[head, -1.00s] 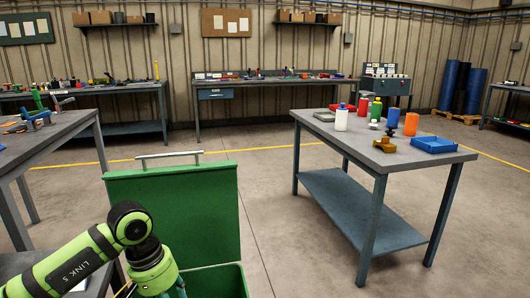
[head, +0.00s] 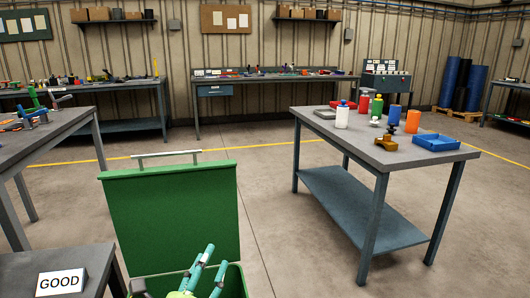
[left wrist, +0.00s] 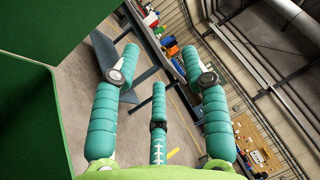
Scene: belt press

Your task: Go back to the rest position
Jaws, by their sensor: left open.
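My left gripper (head: 200,280) shows at the bottom of the head view, its teal fingers pointing up in front of the open green bin (head: 236,284). In the left wrist view the three fingers of the gripper (left wrist: 160,85) are spread apart with nothing between them. The bin's green lid (head: 175,215) stands raised, with a metal handle on its top edge. Green panels of the bin (left wrist: 25,110) fill the left side of the left wrist view. My right gripper is in neither view.
A table (head: 350,150) at the right holds bottles, a blue tray (head: 436,142) and an orange-brown fixture (head: 386,143). A bench with a "GOOD" sign (head: 61,282) stands at the bottom left. A workbench (head: 50,140) is at the left. The floor between is clear.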

